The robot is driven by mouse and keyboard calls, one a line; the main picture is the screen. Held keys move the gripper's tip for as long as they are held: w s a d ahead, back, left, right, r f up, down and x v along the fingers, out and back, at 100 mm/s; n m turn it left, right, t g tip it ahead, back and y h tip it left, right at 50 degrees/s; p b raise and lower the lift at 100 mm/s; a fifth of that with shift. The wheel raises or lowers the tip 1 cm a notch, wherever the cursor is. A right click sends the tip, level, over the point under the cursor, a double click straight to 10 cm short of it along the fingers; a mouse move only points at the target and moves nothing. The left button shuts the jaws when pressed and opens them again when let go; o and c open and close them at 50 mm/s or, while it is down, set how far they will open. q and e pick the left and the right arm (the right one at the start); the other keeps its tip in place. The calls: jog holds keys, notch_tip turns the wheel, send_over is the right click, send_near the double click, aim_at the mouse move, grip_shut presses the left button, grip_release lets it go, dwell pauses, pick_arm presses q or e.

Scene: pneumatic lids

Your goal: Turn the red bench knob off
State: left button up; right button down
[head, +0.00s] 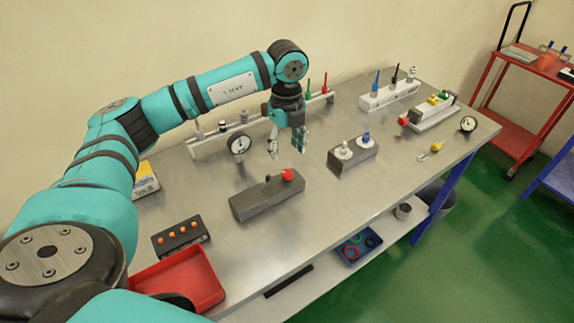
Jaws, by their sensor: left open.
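The red bench knob (288,174) sits on top of a dark grey block (262,201) near the middle of the bench. A small black part stands beside the knob on the same block. My left gripper (287,151) hangs fingers down above the bench, just behind the knob in the picture. Its fingers are apart and hold nothing. The gap between the gripper and the knob is hard to judge from this view. My right gripper does not show.
A second grey block with white and blue fittings (353,153) stands to the right. A gauge (239,145) is left of the gripper. A long rail (222,142) runs behind. A red tray (180,281) and a dark box with orange buttons (180,238) are at the near left.

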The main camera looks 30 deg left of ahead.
aim_at(287, 172)
pick_arm(q)
notch_tip(287, 172, down, 5)
jog(key=shift+s+d+f+p, duration=0.1)
jog(key=shift+s+d+p, duration=0.05)
jog(key=shift+p, duration=0.4)
jog(key=shift+f, duration=1.35)
jog(key=shift+c, duration=1.3)
grip_shut()
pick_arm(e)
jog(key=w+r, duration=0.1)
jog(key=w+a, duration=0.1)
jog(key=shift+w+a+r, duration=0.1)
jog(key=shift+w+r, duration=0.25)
